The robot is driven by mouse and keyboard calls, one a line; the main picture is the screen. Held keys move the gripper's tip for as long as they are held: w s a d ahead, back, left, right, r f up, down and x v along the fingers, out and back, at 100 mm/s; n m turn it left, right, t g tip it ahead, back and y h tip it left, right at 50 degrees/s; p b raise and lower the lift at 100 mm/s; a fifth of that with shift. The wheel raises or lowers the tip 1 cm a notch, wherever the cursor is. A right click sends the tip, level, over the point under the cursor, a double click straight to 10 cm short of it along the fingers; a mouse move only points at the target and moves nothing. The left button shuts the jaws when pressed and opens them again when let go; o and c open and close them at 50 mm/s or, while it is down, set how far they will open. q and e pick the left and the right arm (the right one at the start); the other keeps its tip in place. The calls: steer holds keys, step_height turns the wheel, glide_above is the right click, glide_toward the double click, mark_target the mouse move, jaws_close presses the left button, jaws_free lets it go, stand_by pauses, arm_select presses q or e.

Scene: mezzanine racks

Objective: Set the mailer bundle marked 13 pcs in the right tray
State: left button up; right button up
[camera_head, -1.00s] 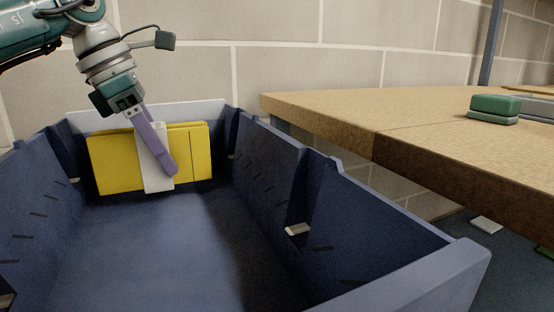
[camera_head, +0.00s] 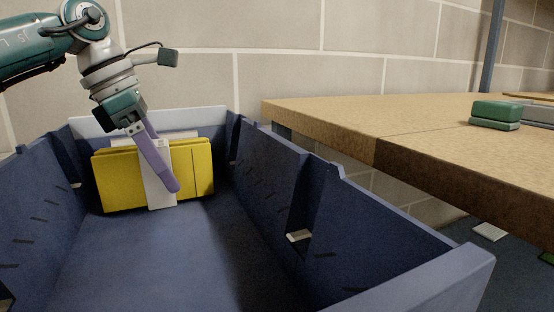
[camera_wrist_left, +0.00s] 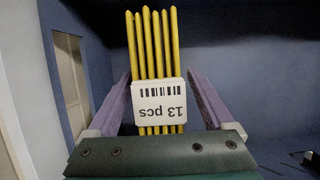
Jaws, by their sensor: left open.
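The yellow mailer bundle (camera_head: 112,181) stands on edge inside the blue tray (camera_head: 268,165), near its far wall, with a white band around its middle. In the left wrist view the bundle (camera_wrist_left: 152,55) shows several yellow edges and a white label reading 13 pcs with a barcode. My left gripper (camera_head: 170,186) is at the bundle; its purple fingers are open, one on either side of the label, with a gap on each side in the wrist view (camera_wrist_left: 160,85). The bundle's underside is hidden. My right gripper is not in view.
A brown tabletop (camera_head: 330,118) stands right of the tray, its edge close to the tray's right wall. A green block (camera_head: 495,112) lies on it. The tray floor (camera_head: 170,255) in front of the bundle is clear. A block wall is behind.

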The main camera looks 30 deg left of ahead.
arm_select(q)
steer(key=p+v, duration=0.3)
steer(key=v, duration=0.8)
steer(key=shift+a+r, duration=0.15)
steer(key=shift+r, duration=0.25)
